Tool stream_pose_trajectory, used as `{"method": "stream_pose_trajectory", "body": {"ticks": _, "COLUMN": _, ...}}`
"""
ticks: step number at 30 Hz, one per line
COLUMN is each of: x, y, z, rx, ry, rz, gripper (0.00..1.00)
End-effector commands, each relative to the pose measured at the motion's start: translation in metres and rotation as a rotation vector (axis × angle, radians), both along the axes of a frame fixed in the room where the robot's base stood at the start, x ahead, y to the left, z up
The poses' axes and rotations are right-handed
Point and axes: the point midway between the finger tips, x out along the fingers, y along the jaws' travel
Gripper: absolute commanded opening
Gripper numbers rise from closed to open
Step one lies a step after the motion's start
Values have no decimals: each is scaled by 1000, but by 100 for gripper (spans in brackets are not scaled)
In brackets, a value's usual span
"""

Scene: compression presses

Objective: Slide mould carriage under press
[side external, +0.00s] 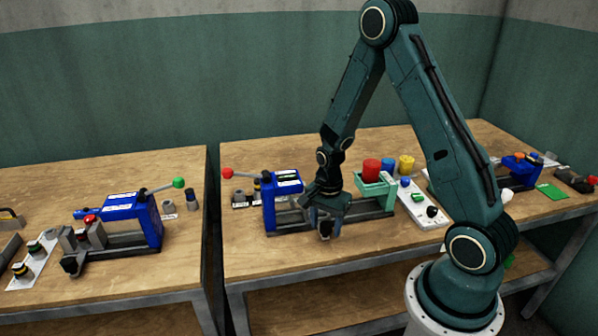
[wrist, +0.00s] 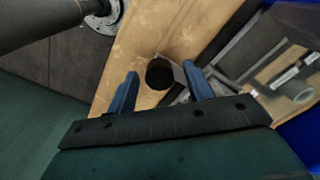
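My gripper (side external: 326,222) is low over the front of the right-hand bench, beside the blue press (side external: 284,200) with a red-ball lever. In the wrist view my gripper (wrist: 160,88) is open, its two blue fingers apart. A black round knob (wrist: 159,72) shows in the gap between them, nearer the right finger; whether either finger touches it is unclear. The knob looks attached to a grey part, probably the mould carriage, mostly hidden by my gripper in the side view. The press's dark rail (side external: 370,211) runs right from the press, behind my gripper.
A second blue press (side external: 134,218) stands on the left bench, across a gap. The bench front is clear.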

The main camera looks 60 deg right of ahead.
Motion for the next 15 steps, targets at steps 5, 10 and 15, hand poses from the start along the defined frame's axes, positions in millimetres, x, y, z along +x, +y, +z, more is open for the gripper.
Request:
{"method": "stream_pose_trajectory", "body": {"ticks": 5, "x": 0, "y": 0, "z": 1, "rx": 0, "ry": 1, "rz": 0, "gripper": 52}}
{"method": "stream_pose_trajectory", "body": {"ticks": 10, "x": 0, "y": 0, "z": 6, "rx": 0, "ry": 0, "rz": 0, "gripper": 52}}
{"method": "stream_pose_trajectory", "body": {"ticks": 15, "x": 0, "y": 0, "z": 19, "rx": -1, "ry": -1, "rz": 0, "gripper": 52}}
